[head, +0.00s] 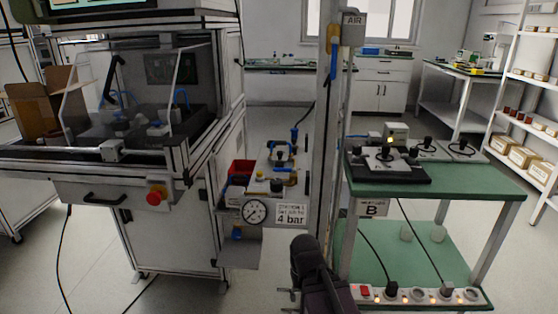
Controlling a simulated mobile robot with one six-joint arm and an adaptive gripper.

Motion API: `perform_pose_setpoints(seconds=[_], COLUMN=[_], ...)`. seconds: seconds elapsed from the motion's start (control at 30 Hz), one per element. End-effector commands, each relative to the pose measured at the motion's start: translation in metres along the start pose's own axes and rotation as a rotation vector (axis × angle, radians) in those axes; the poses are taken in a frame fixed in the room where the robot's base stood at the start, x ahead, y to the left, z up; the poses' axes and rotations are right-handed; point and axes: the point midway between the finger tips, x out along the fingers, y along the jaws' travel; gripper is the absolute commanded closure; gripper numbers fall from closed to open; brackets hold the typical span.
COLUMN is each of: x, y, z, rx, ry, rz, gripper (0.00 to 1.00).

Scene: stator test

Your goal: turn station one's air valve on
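A grey sign reading "AIR" (353,19) is on the upright post, upper centre. Beside it is a yellow-orange fitting (333,35) with a blue part (334,60) hanging straight down, possibly a lever. A round pressure gauge (255,211) sits at the front of the small side shelf, beside a "4 bar" label (291,215). A small blue part (237,233) is below the gauge; I cannot tell if it is a valve. No station number is readable. My dark arm end (312,268) is at bottom centre, apart from these parts; its fingers are not clear.
The left test machine has a red emergency button (155,196) on its front. A green table (470,180) with black devices stands right of the post. A power strip (425,297) with cables is on its lower shelf. Open floor (185,292) shows at lower left.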

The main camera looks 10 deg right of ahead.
Motion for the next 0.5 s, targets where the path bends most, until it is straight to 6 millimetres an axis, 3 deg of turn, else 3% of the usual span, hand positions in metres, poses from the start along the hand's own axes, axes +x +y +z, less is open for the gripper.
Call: perform_pose_setpoints(seconds=[0.27, 0.5], x=[-0.026, -0.029], y=[0.000, 0.000], z=[0.000, 0.000], rx=[0.000, 0.000], ry=[0.000, 0.000], rz=[0.000, 0.000], gripper=[0.48, 0.48])
